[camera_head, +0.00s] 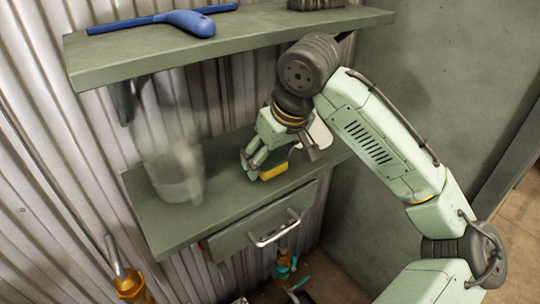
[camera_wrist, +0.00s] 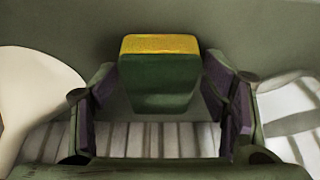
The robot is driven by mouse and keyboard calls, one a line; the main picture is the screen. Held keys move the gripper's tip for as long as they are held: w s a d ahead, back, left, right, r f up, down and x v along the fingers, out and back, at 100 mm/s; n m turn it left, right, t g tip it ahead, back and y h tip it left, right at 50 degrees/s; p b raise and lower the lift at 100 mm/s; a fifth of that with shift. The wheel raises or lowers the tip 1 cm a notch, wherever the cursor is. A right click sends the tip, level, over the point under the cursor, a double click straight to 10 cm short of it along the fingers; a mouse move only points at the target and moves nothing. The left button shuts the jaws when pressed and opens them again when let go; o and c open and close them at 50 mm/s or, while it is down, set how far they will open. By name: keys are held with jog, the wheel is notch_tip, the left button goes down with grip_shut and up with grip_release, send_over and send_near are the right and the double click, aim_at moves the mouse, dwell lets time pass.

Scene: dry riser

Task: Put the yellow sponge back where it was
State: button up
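The yellow sponge (camera_head: 273,172) has a yellow layer and a dark green layer. In the head view it is at the lower shelf, yellow side down, partly hidden by my gripper (camera_head: 262,160). In the wrist view the sponge (camera_wrist: 160,75) sits between the two fingertips of my gripper (camera_wrist: 160,85), yellow side up in that picture. The purple-padded fingers meet its two sides with no clear gap. The sponge is at or just above the shelf surface; I cannot tell whether it touches.
The lower shelf (camera_head: 165,222) also bears a clear container (camera_head: 175,170) left of my gripper and a pale object (camera_head: 320,134) to its right. An upper shelf (camera_head: 250,38) overhangs, with a blue tool (camera_head: 185,20). A drawer (camera_head: 255,225) is below. The shelf's front left is clear.

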jog(key=shift+o, duration=0.3)
jog(key=shift+r, duration=0.3)
jog(key=b+v, duration=0.1)
jog(key=v, duration=1.1)
jog(key=shift+f, duration=0.1)
